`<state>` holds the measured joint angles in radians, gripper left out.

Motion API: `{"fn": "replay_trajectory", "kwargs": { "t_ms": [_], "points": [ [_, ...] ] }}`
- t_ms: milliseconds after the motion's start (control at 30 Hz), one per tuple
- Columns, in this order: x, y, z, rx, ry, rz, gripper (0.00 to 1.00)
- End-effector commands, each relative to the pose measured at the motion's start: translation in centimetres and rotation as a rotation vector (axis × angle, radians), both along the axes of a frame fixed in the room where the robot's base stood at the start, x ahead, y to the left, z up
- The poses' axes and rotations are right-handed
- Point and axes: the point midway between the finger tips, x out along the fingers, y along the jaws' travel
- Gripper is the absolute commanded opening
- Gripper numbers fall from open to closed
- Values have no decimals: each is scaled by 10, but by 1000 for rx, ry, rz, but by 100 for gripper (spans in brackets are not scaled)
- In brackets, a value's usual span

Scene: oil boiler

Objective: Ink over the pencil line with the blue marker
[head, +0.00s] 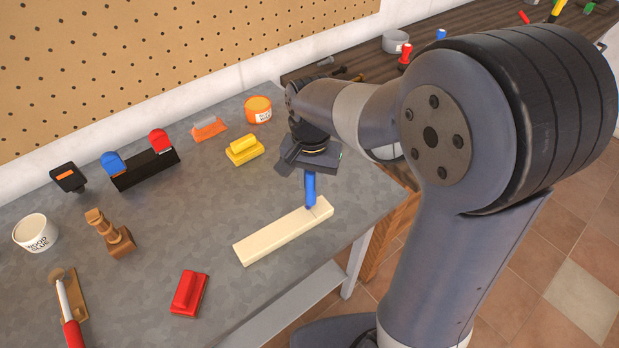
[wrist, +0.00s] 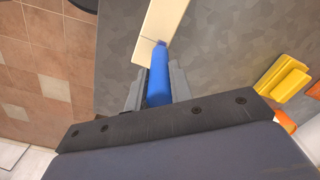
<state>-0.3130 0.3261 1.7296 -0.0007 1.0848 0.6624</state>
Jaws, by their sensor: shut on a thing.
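My gripper (head: 309,172) is shut on the blue marker (head: 310,190) and holds it upright, tip down, over the right end of the pale wooden board (head: 283,232). The marker's lower end is at or just above the board; I cannot tell if it touches. A faint line shows across the board close to the marker. In the wrist view the blue marker (wrist: 159,75) sits between the fingers (wrist: 157,88), with the board (wrist: 162,20) running up from its far end. The marker's very tip is not clear.
A red block-shaped tool (head: 188,294) lies left of the board. A yellow one (head: 244,150), an orange tub (head: 258,109) and a black holder with blue and red pieces (head: 146,170) stand farther back. The workbench's edge is close on the board's right. Bare grey surface surrounds the board's left side.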

Motion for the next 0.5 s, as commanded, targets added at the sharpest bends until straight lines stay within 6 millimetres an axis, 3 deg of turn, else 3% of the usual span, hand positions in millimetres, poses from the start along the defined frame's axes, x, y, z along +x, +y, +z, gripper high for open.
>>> {"fn": "replay_trajectory", "kwargs": {
  "t_ms": [300,500],
  "points": [
    [-11,17,-1,0,2,3,0],
    [-9,14,0,0,3,-1,0]
  ]
}}
